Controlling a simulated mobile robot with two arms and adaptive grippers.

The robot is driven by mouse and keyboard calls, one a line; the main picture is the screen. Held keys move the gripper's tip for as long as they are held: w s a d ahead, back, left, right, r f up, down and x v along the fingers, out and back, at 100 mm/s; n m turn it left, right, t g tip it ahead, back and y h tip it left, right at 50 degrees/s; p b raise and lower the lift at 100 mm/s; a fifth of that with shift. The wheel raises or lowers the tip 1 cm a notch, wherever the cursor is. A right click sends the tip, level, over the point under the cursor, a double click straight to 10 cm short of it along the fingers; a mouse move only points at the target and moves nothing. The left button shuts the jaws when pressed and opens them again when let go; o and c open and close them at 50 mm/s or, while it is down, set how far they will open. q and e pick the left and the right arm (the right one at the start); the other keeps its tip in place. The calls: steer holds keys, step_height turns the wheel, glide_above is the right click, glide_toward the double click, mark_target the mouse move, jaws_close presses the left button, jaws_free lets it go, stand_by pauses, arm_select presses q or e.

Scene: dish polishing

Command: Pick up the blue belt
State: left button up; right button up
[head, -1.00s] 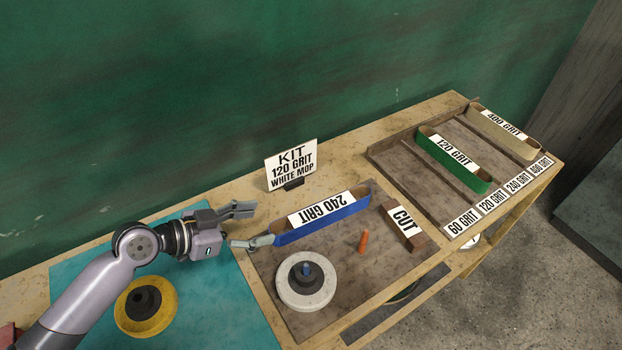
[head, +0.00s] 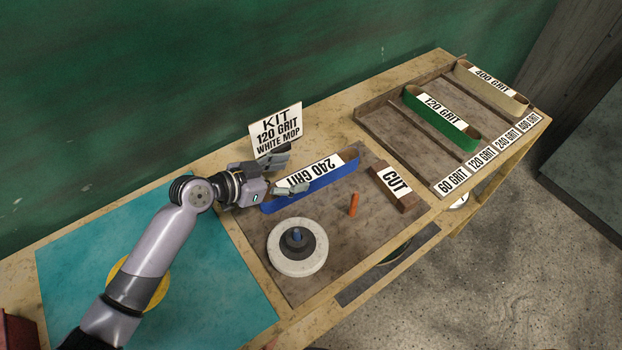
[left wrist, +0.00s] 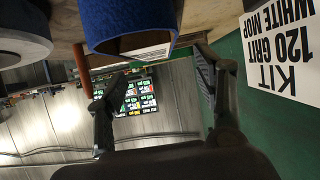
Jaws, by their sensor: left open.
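The blue belt (head: 322,184), labelled 240 GRIT, stands on edge as a long loop in the brown tray (head: 330,252). My left gripper (head: 288,174) is open at the belt's left end, one finger on the near side and the other toward the kit sign. In the left wrist view the belt's end (left wrist: 130,28) lies just beyond and between the open fingers of my left gripper (left wrist: 165,90). I cannot tell whether a finger touches it. The right gripper does not show.
The KIT 120 GRIT WHITE MOP sign (head: 276,130) stands close behind my gripper. A white mop wheel (head: 297,262), an orange stick (head: 353,204) and a CUT block (head: 397,188) share the tray. A rack to the right holds a green belt (head: 440,120) and a tan belt (head: 491,90).

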mark_target(309, 174)
arm_select(q)
steer(key=x, duration=0.2)
steer(key=b+x, duration=0.1)
steer(key=x, duration=0.1)
steer(key=shift+s+d+f, duration=0.2)
steer(key=shift+d+f, duration=0.15)
steer(key=shift+w+d+f, duration=0.1)
steer(key=shift+w+d, duration=0.05)
steer(key=shift+d, duration=0.1)
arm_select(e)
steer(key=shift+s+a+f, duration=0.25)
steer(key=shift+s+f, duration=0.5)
arm_select(q)
steer(key=shift+a, duration=0.1)
steer(key=shift+c, duration=0.8)
steer(key=c, duration=1.2)
steer(key=shift+c, duration=0.4)
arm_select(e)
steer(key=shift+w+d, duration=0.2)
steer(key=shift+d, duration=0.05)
arm_select(q)
steer(key=shift+r, duration=0.2)
